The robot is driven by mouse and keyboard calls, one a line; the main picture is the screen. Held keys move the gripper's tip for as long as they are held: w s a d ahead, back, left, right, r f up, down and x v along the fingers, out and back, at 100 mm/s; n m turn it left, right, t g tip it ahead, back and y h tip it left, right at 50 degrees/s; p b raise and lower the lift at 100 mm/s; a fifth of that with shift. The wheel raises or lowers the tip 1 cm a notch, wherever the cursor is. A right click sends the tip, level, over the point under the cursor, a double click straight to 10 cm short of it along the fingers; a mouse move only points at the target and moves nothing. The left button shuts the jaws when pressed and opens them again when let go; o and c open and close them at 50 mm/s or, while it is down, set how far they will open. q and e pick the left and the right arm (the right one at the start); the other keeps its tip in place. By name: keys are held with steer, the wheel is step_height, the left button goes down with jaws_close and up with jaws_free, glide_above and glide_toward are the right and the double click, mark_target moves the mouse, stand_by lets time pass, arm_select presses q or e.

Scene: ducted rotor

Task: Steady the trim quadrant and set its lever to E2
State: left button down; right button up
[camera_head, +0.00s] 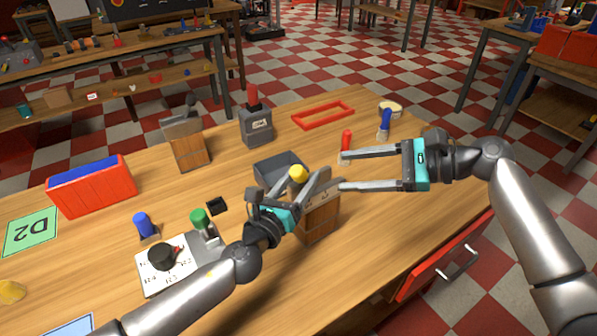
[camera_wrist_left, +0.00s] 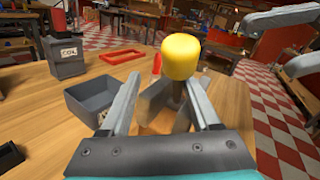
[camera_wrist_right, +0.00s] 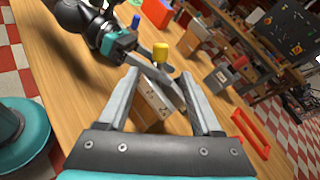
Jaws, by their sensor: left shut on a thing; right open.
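The trim quadrant (camera_head: 318,218) is a wooden block with grey plates, standing on the table right of centre. Its lever has a yellow knob (camera_head: 297,174), which also shows in the left wrist view (camera_wrist_left: 180,58) and the right wrist view (camera_wrist_right: 161,51). My left gripper (camera_head: 300,192) is shut on the quadrant; its fingers lie on either side of the block, below the knob. Its scale marks are too small to read. My right gripper (camera_head: 343,169) is open and empty, to the right of the knob and apart from it.
A grey open box (camera_head: 281,166) stands just behind the quadrant. A red-handled part (camera_head: 346,145) stands near the right gripper's upper finger. A dial panel (camera_head: 155,278) and a green-knobbed lever (camera_head: 199,217) lie to the left. A red frame (camera_head: 322,115) lies at the back.

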mark_target(305, 173)
steer(key=shift+n+g, duration=0.3)
steer(key=x, duration=1.1)
steer(key=shift+w+a+r, duration=0.1)
steer(key=shift+a+r, duration=0.1)
steer(key=shift+r, duration=0.2)
jaws_close()
stand_by(0.7)
